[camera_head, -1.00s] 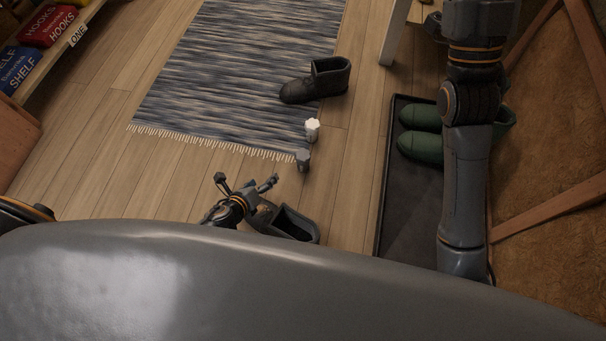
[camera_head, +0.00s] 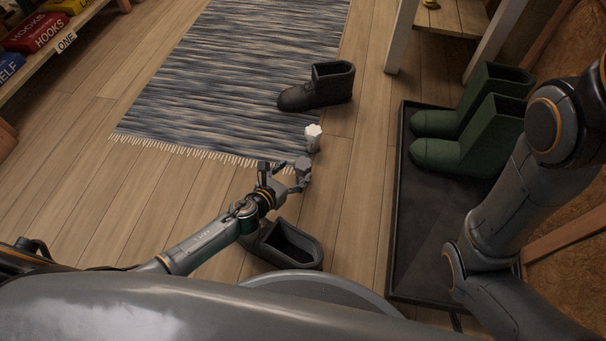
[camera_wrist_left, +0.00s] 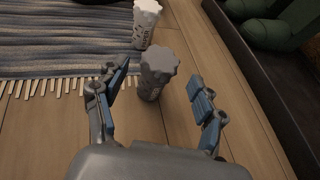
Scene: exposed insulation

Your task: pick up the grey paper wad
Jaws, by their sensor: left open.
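The grey paper wad (camera_head: 303,168) is a small crumpled cylinder standing on the wood floor just off the rug's fringed corner. In the left wrist view the grey wad (camera_wrist_left: 155,72) stands ahead of and partly between the spread fingers. My left gripper (camera_head: 284,173) is open and empty, with its fingertips close to the wad in the head view. In the left wrist view the left gripper (camera_wrist_left: 164,98) shows one finger on each side. A similar white wad (camera_head: 313,137) stands just beyond the grey one. My right gripper is out of view; only its arm shows at right.
Another dark boot (camera_head: 285,246) is beside my left forearm. A black tray (camera_head: 417,240) with green boots (camera_head: 470,125) is at right. Bare floor lies between the wad and tray.

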